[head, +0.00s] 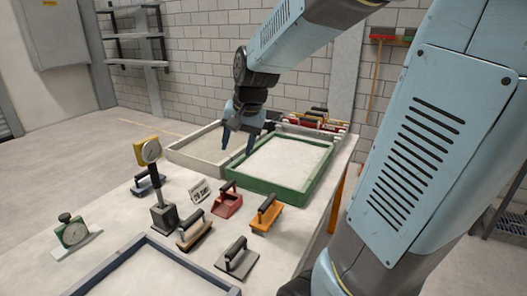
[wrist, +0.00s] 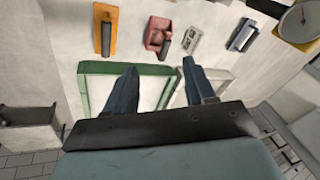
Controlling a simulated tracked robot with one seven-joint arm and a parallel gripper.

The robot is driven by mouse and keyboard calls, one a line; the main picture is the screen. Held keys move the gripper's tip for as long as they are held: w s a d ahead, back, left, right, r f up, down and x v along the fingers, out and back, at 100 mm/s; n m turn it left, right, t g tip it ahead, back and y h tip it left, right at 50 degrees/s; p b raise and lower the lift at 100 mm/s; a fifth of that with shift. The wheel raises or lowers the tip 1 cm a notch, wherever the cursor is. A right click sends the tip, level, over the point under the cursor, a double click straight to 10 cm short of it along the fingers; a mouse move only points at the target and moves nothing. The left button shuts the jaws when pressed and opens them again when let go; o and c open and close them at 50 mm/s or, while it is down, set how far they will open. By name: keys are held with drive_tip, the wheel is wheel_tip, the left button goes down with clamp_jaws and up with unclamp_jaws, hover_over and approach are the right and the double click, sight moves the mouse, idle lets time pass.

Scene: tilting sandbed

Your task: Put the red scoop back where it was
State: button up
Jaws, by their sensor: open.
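The red scoop (head: 226,204) sits on the table just in front of the green-framed tray, with a dark handle on top. It also shows in the wrist view (wrist: 153,36), beyond the fingertips and between a small printed card and an orange tool. My gripper (head: 237,150) hangs above the place where the green-framed tray (head: 247,187) and the pale-framed tray (head: 181,158) meet. In the wrist view my gripper (wrist: 159,67) has its two fingers apart with nothing between them. The scoop is clear of the fingers.
A blue-grey tray (head: 119,256) is at the front.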

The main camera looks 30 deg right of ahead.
drive_tip(key=s+r+n+t, duration=0.1)
drive_tip(key=s+r+n, duration=0.1)
drive_tip(key=s, duration=0.5)
drive_tip(key=s+r+n+t+h, duration=0.1)
drive_tip(key=s+r+n, duration=0.2)
drive_tip(key=s, duration=0.5)
drive_tip(key=shift+s+a+n, duration=0.2)
drive_tip(key=shift+n, duration=0.3)
